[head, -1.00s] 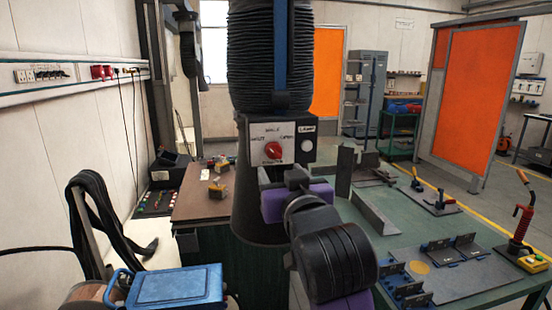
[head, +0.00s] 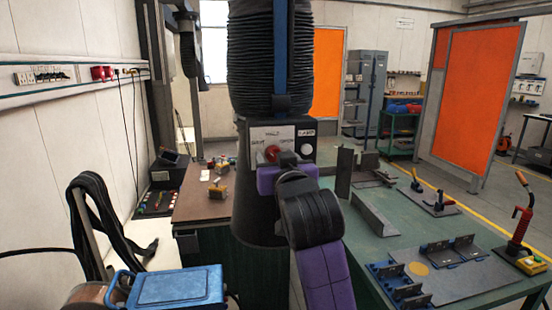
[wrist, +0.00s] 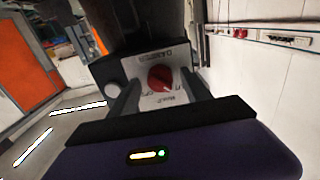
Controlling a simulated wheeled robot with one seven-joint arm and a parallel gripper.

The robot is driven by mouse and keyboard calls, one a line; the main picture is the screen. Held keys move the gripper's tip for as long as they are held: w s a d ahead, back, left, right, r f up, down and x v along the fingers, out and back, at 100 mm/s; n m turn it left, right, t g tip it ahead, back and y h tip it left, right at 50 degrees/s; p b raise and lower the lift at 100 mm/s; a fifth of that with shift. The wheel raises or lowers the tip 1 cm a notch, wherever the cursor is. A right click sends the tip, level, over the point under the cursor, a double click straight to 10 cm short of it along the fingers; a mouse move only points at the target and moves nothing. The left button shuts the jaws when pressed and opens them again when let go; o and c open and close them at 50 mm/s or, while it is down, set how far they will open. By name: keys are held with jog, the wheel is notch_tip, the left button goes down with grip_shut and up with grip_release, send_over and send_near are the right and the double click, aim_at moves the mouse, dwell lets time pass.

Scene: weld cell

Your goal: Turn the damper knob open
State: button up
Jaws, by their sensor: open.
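The red damper knob (wrist: 160,78) sits on a white dial plate on the dark control box under the extraction hood. In the wrist view the plate appears upside down, with DAMPER lettered above the knob. My gripper (wrist: 158,88) is open, one finger on each side of the knob, and the knob shows between them. I cannot tell whether the fingers touch it. In the head view the knob (head: 271,153) shows just above my purple gripper body (head: 268,180), which hides the lower plate. The knob's exact pointing direction is unclear.
A white round lamp button (head: 307,147) is right of the dial on the same box. The black ribbed duct (head: 252,60) hangs above. The green welding table (head: 400,232) with fixtures and clamps lies to the right. A blue case (head: 175,287) is at front left.

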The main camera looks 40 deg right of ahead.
jog(key=shift+c, duration=0.3)
grip_shut()
jog(key=shift+m, duration=0.4)
jog(key=m, duration=0.3)
jog(key=shift+m+b, duration=0.3)
jog(key=m+b, duration=0.1)
jog(key=m, duration=0.3)
jog(key=shift+f+m, duration=0.1)
jog(key=shift+m, duration=0.2)
jog(key=m+b, duration=0.2)
jog(key=m, duration=0.2)
jog(key=shift+m, duration=0.3)
jog(key=shift+m+b, duration=1.3)
jog(key=shift+m, duration=0.8)
